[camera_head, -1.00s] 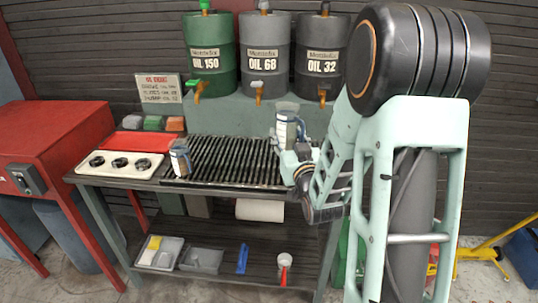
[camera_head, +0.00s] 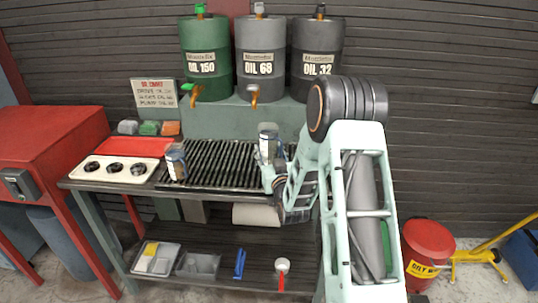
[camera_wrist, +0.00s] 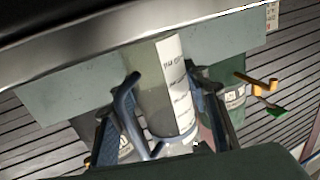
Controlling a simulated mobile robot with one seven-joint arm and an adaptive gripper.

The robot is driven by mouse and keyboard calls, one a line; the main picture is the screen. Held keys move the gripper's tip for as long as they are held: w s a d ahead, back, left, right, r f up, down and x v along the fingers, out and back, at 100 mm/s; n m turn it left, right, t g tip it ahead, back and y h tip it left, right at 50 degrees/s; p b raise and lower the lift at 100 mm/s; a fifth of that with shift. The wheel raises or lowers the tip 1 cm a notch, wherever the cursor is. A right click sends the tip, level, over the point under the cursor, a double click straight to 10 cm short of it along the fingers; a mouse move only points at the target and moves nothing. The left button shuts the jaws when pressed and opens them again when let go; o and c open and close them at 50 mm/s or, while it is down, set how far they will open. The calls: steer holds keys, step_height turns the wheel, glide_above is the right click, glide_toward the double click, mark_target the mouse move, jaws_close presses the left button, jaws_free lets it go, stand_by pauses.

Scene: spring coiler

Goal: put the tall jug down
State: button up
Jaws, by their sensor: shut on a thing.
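The tall jug (camera_head: 268,137), clear with a pale marked strip, is upright in my gripper (camera_head: 268,160), over the right part of the dark slatted rack (camera_head: 215,158). My gripper is shut around its lower part. In the wrist view the jug (camera_wrist: 160,90) stands between the two blue fingers (camera_wrist: 165,115), with lettering on its white strip. Its base is hidden by the gripper, so I cannot tell whether it touches the rack. A second, similar jug (camera_head: 176,160) stands at the rack's left end.
Three oil drums, green (camera_head: 207,60), grey (camera_head: 261,60) and dark (camera_head: 318,50), stand on a raised ledge behind the rack, with taps in front. A cream panel with black round holes (camera_head: 116,169) lies left. The rack's middle is clear.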

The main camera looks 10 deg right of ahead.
steer(key=shift+f, duration=0.55)
steer(key=shift+f+b, duration=0.25)
steer(key=shift+b, duration=0.05)
steer(key=o, duration=1.3)
steer(key=shift+r, duration=0.1)
